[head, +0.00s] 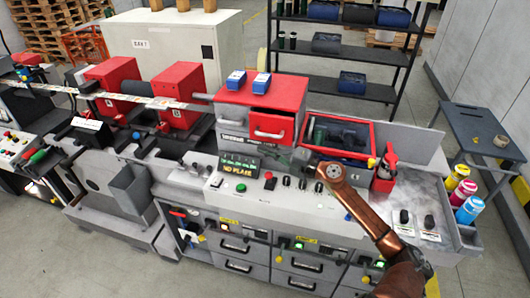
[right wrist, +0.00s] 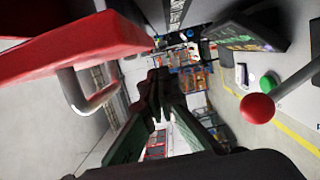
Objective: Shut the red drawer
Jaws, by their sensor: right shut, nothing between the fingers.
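The red drawer (head: 276,120) sticks out of the red-topped cabinet (head: 240,92) on the machine, and a dark gap shows above its front. Its metal handle (head: 270,134) faces forward. In the right wrist view the red drawer (right wrist: 75,42) fills the upper left, with its handle (right wrist: 92,98) left of my fingers. My right gripper (head: 284,158) is shut and empty, just below and in front of the drawer, apart from the handle. It also shows in the right wrist view (right wrist: 158,98). My left gripper is not in view.
The control panel (head: 240,170) with a display, a red knob and switches lies below.

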